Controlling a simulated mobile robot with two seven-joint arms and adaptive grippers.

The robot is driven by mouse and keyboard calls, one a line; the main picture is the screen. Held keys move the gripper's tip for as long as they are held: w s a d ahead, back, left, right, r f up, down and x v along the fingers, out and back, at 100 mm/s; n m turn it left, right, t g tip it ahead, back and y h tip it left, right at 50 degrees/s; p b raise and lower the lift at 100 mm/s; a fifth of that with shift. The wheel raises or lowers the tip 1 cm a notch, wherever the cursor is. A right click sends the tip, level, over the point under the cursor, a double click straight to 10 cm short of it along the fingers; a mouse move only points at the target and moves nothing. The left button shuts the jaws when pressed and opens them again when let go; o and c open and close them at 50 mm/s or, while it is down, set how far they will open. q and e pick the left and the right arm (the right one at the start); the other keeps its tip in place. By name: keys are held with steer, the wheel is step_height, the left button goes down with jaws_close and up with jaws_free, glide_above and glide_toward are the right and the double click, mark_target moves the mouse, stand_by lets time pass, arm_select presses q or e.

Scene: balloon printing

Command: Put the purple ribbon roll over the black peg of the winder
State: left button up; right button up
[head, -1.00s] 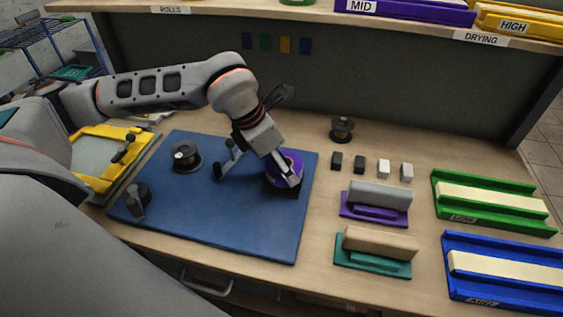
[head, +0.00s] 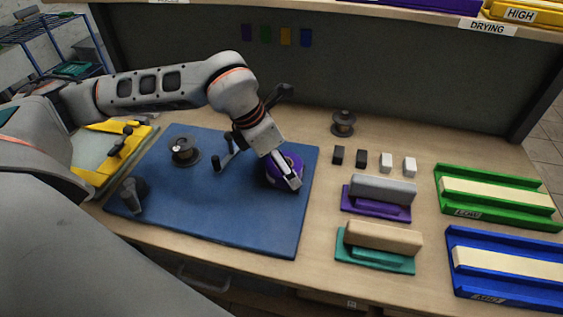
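The purple ribbon roll (head: 272,172) is near the right edge of the blue mat (head: 235,230). My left gripper (head: 290,178) reaches over it from the upper left and is shut on it, with one finger across its near side; the other finger is hidden. The roll sits low, close to the mat, and covers most of the dark part beneath it. A grey crank (head: 224,157) of the winder stands just left of the roll, partly behind my wrist. The black peg is hidden, so I cannot tell whether the roll is around it.
A dark spool (head: 185,152) stands on the mat's left part, another (head: 343,123) behind its right corner. Small blocks (head: 362,159), a purple-based stamp (head: 380,195), a teal-based stamp (head: 378,245), and green (head: 500,196) and blue (head: 505,268) trays lie right.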

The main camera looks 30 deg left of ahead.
stand_by(0.3)
arm_select(q)
steer(key=v, duration=1.2)
stand_by(0.3)
